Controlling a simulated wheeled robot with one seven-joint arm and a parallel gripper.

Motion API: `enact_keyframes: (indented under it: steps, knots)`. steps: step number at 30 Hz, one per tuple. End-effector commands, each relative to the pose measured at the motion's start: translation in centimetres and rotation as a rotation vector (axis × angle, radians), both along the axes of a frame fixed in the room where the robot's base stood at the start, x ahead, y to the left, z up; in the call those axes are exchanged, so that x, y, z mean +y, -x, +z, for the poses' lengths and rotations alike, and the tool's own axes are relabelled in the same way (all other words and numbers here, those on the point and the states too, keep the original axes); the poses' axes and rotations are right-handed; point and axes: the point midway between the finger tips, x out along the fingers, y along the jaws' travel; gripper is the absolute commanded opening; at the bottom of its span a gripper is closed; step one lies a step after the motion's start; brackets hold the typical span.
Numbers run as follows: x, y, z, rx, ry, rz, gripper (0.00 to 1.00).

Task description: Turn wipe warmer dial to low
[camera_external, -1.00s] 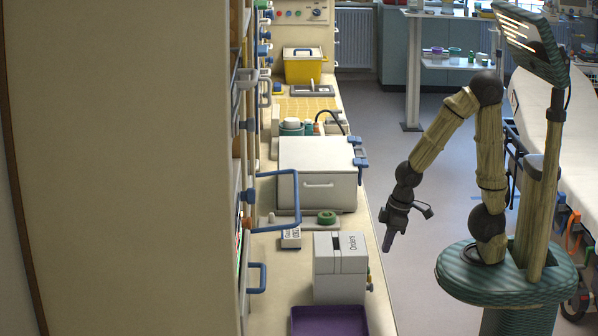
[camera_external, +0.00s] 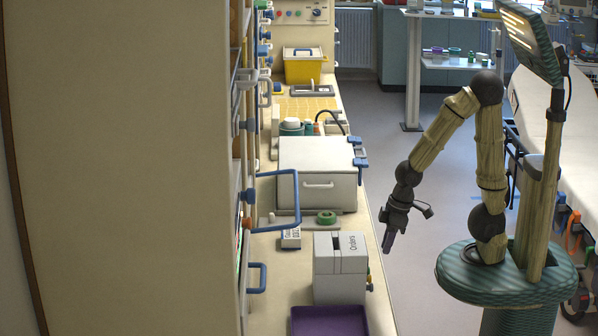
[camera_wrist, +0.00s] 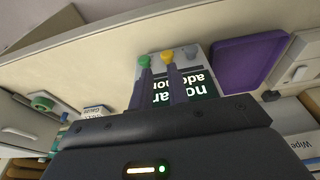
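No thing in view reads clearly as the wipe warmer, and no low mark can be read. A grey box (camera_external: 340,272) marked "Orders" stands on the counter, with small coloured knobs on its right side. In the wrist view this box (camera_wrist: 203,60) shows a green knob (camera_wrist: 145,61), a yellow knob (camera_wrist: 167,57) and a dark panel with upside-down white lettering. A panel with a dark dial (camera_external: 316,13) stands at the far end. My gripper (camera_external: 388,242) hangs over the floor just right of the counter, pointing down. In the wrist view its fingers (camera_wrist: 160,80) are apart and empty.
A white lidded box (camera_external: 317,172) with blue clamps, a green ring (camera_external: 326,217) and a purple tray (camera_external: 330,321) share the counter. A yellow bin (camera_external: 303,68) stands farther back. A stretcher (camera_external: 560,140) is at right. The floor between is clear.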

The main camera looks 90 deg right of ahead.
Motion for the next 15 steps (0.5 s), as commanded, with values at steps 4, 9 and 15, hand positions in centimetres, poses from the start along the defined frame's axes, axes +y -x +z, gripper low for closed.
enact_keyframes:
  steps: [4,9,15]
  knots:
    - [0.0,-0.2,2.2,-0.01,0.0,0.0,0.47]
    - [0.0,-0.3,8.2,-0.017,0.0,0.0,0.57]
    - [0.0,-0.2,16.6,-0.015,0.0,0.0,0.57]
